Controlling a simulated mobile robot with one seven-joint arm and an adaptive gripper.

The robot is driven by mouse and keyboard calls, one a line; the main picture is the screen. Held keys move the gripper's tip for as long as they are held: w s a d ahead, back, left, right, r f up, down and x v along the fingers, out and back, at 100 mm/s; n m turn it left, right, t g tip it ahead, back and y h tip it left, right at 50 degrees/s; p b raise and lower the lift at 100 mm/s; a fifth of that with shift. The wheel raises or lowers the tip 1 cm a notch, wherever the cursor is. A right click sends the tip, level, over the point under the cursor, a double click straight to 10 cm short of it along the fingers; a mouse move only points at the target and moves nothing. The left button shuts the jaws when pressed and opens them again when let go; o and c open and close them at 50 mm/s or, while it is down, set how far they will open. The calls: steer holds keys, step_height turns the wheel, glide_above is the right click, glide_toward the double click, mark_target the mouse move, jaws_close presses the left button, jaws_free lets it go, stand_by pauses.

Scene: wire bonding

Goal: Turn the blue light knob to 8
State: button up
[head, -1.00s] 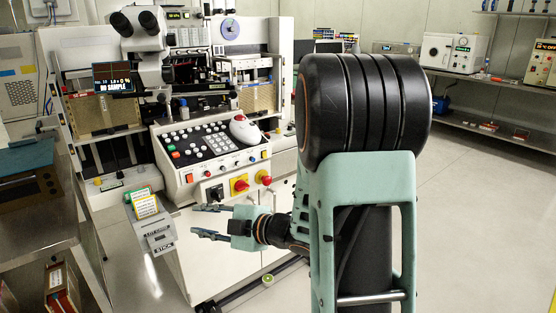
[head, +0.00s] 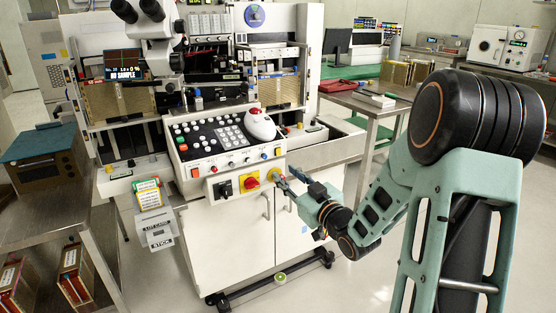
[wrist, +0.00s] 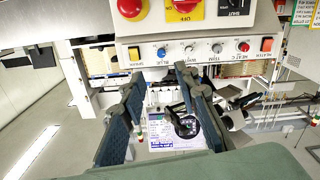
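The blue light knob (wrist: 161,53) is a small knob with a blue cap in the control panel's lower row, just above the gap between my fingertips in the wrist view. In the head view the blue knob (head: 263,156) is small, near the row's right end. My gripper (wrist: 159,76) is open and empty, its two dark fingers apart and not visibly touching the knob. In the head view my gripper (head: 283,179) is in front of the machine's lower right front, by the red stop button (head: 275,174). The knob's scale and setting are too small to read.
A red-on-yellow switch (head: 249,181) is on the front panel. A trackball (head: 260,125) is above. A side table (head: 375,105) stands at right.

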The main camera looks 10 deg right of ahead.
mark_target(266, 157)
steer(key=b+x, duration=0.1)
steer(key=x, duration=0.9)
steer(key=shift+w+a+b, duration=0.2)
steer(key=shift+b, duration=0.2)
jaws_close()
